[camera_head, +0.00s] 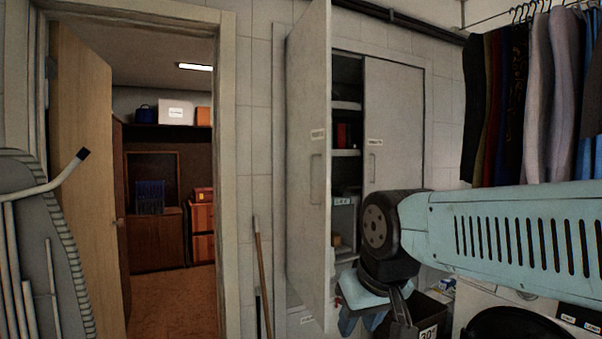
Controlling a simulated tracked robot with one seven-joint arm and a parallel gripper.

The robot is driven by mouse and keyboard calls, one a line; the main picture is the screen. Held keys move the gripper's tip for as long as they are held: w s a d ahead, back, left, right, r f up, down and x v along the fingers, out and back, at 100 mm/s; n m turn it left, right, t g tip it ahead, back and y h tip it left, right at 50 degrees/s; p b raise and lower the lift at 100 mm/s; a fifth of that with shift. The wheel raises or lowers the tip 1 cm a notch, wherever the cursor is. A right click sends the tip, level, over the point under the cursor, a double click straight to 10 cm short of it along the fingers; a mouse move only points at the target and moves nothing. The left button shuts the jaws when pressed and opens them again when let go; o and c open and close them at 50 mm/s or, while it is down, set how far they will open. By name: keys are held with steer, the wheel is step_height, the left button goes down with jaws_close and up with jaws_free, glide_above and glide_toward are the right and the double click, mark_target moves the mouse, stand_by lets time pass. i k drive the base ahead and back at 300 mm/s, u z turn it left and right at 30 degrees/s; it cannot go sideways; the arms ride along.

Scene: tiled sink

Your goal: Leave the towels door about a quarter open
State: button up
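A tall grey two-door cabinet stands against the tiled wall. Its left door (306,100) is swung well out toward me, with a small label and a bar handle (316,180) on its face. Its right door (395,110) looks closed, with a label and a handle (372,167). Both labels are too small to read surely, so I cannot tell which is the towels door. My gripper (402,322) is low in front of the cabinet, right of the open door and apart from its handle. Its fingertips are unclear, and my arm hides the lower right door.
Shelves with items (346,152) show inside the cabinet. A broom handle (261,270) leans left of it. An ironing board (35,230) is far left, beside an open wooden door (88,150). Clothes (535,95) hang at right above a white machine (490,300) and dark bin (432,318).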

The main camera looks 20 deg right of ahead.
mark_target(310, 253)
steer(key=i, duration=1)
